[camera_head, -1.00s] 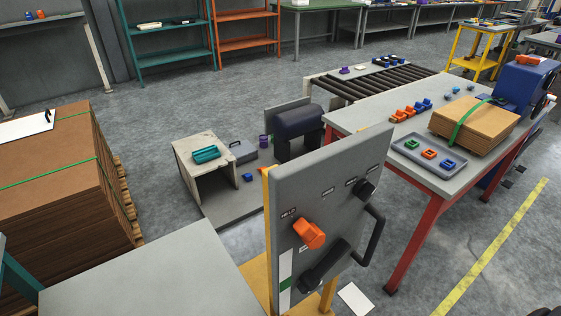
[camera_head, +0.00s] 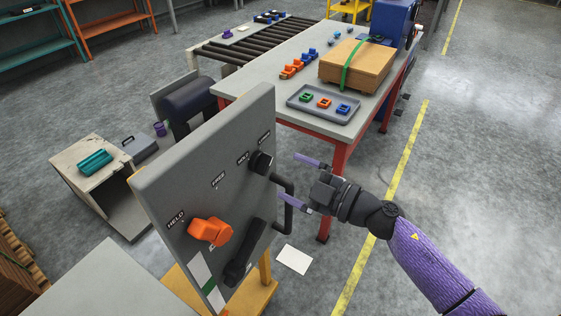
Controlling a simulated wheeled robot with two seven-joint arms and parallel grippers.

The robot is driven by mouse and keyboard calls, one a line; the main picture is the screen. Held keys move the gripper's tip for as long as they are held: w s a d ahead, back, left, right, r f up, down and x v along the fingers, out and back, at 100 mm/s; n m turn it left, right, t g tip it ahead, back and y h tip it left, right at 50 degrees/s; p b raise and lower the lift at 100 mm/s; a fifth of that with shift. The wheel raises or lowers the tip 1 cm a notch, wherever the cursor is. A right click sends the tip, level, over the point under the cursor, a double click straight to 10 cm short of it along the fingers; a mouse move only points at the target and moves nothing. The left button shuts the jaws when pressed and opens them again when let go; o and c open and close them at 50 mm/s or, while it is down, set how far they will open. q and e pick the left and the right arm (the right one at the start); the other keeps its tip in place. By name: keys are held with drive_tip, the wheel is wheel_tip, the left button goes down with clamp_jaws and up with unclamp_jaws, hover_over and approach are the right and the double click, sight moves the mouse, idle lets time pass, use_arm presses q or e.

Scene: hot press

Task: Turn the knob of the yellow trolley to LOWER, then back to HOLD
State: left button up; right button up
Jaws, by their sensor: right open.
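The yellow trolley carries an upright grey panel (camera_head: 200,170) on a yellow base (camera_head: 262,298). A small black knob (camera_head: 261,162) sits near the panel's upper right edge, with small labels around it that seem to read HOLD and LOWER. Which label it points at I cannot tell. My right gripper (camera_head: 289,176) is open and empty, just right of the panel. Its two purple fingers point left toward the black knob, with a visible gap before it. The lower finger appears close to the black handle; contact is unclear. My left gripper is not in view.
An orange knob (camera_head: 210,231) and a black lever (camera_head: 242,255) are lower on the panel. A black bar handle (camera_head: 287,205) stands out from its right edge. A red-legged table (camera_head: 250,98) with a tray (camera_head: 296,99) is behind. Floor at right is clear.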

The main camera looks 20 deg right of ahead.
sight(268, 167)
drive_tip(key=x, duration=0.7)
drive_tip(key=shift+b, duration=0.3)
drive_tip(key=c, duration=1.3)
drive_tip(key=shift+o, duration=0.2)
